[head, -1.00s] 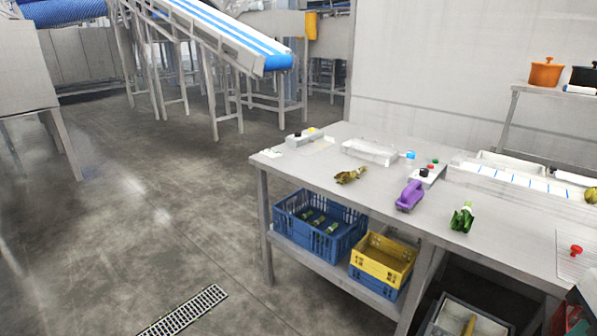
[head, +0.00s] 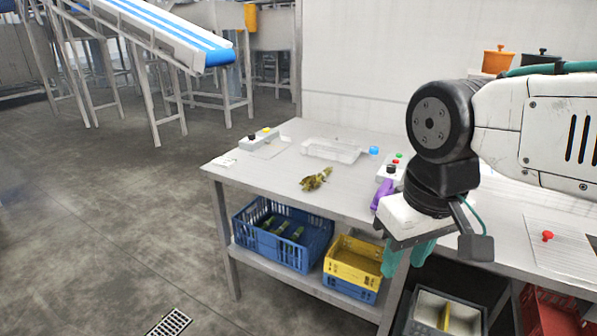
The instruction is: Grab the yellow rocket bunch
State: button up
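The yellow rocket bunch (head: 316,180), yellowish-brown and wilted-looking, lies on the steel table (head: 275,172) near its front edge, left of my arm. My gripper (head: 408,257) hangs to the right of the bunch, pointing down in front of the table's edge. Its two teal fingers are apart with nothing seen between them. The green bunch seen earlier on the table is hidden behind my arm.
A clear tray (head: 332,150) stands behind the bunch. A purple object (head: 381,194) and a button box (head: 391,172) stand right of it. A blue crate (head: 283,236) with greens and a yellow crate (head: 353,261) sit on the shelf below.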

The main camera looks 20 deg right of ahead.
aim_at(312, 182)
jog(key=z, duration=0.4)
jog(key=i, duration=0.85)
jog(key=z, duration=0.6)
